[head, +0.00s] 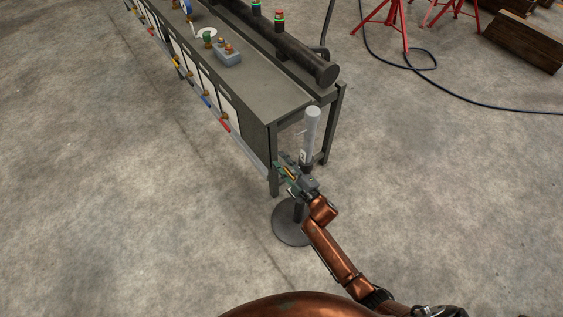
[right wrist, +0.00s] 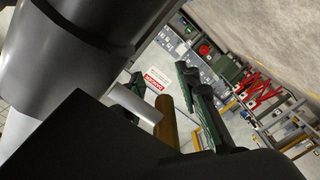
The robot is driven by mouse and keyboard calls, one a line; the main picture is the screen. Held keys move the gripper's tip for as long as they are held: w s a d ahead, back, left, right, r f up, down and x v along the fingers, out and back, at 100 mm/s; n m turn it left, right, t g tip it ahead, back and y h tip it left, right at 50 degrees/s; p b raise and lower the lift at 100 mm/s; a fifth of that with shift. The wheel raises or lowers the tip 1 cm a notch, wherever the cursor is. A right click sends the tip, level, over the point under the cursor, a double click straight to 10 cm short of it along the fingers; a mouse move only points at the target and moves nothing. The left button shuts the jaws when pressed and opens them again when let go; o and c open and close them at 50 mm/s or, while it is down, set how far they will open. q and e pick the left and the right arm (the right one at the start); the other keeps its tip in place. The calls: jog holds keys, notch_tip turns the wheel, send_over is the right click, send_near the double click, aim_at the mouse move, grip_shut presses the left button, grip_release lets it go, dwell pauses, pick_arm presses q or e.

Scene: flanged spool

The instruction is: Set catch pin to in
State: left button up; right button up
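A grey upright post (head: 311,130) stands on a round dark base (head: 293,224) beside the bench's near end. My right gripper (head: 288,171), with dark green fingers, is at the middle of the post. In the right wrist view its fingers (right wrist: 165,95) are spread apart. A brass-coloured cylinder (right wrist: 167,122) and a short grey cylinder (right wrist: 134,104) show between or just beyond them; I cannot tell which is the catch pin, nor whether a finger touches either. The post's large dark body (right wrist: 50,60) fills the left of that view. My left gripper is not in view.
A long grey bench (head: 262,95) runs to the upper left, with a dark pipe (head: 300,55) and a small button box (head: 228,57) on top. Red stands (head: 395,20) and a black cable (head: 480,102) lie at upper right. Floor around the post is clear.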

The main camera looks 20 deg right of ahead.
jog(key=v, duration=1.2)
